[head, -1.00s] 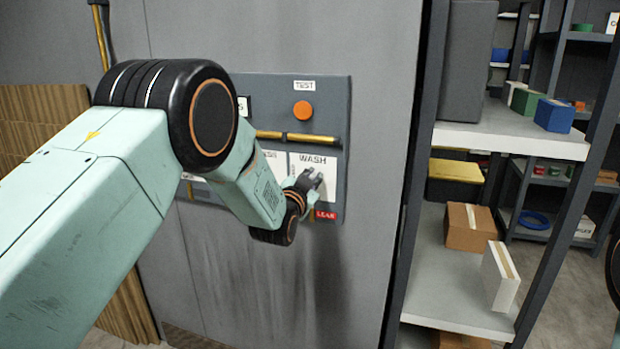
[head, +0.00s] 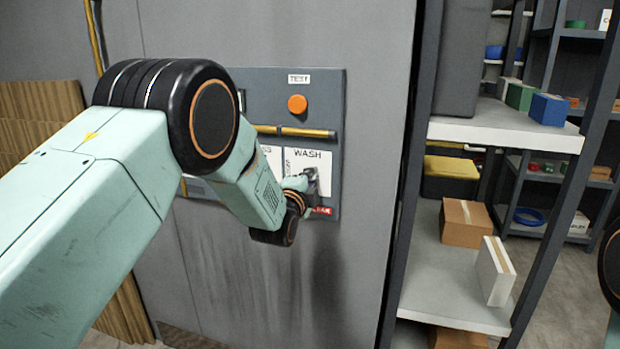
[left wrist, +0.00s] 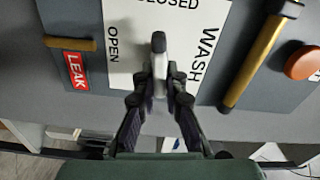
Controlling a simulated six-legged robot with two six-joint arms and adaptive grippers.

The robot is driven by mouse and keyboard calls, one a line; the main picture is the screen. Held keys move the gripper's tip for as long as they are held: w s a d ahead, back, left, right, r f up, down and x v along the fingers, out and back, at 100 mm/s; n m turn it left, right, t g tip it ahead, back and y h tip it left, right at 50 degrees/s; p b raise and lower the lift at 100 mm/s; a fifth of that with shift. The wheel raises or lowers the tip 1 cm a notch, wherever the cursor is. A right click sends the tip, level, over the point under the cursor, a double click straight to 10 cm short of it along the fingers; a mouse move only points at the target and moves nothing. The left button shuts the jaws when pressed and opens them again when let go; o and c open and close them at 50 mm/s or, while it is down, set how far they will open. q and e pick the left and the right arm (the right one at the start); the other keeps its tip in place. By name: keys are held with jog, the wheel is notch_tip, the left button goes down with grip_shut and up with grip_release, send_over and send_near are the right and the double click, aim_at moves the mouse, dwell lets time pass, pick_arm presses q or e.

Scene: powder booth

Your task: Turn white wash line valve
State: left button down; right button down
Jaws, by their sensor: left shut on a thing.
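The white wash line valve plate (head: 318,157) is on the grey wall panel, marked WASH. It also shows in the left wrist view (left wrist: 125,55), turned sideways, with the words OPEN and CLOSED. The valve's pale grey lever (left wrist: 158,44) sticks out in front of the plate. My left gripper (head: 311,180) is at the plate, and in the left wrist view (left wrist: 160,78) its two dark fingers are shut on the lever from both sides. The lever's pivot is hidden behind the fingers. My right gripper is not in view.
An orange button (head: 297,104) under a TEST label and a brass bar (head: 307,132) sit above the plate. A red LEAK label (head: 321,210) is just below it. Shelves with boxes (head: 466,222) stand to the right behind a dark post (head: 410,180).

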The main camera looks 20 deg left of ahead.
pick_arm(q)
jog(key=shift+f+m, duration=0.2)
jog(key=shift+m, duration=0.6)
jog(key=c, duration=1.4)
grip_release()
jog(key=s, duration=1.2)
jog(key=shift+a, duration=0.2)
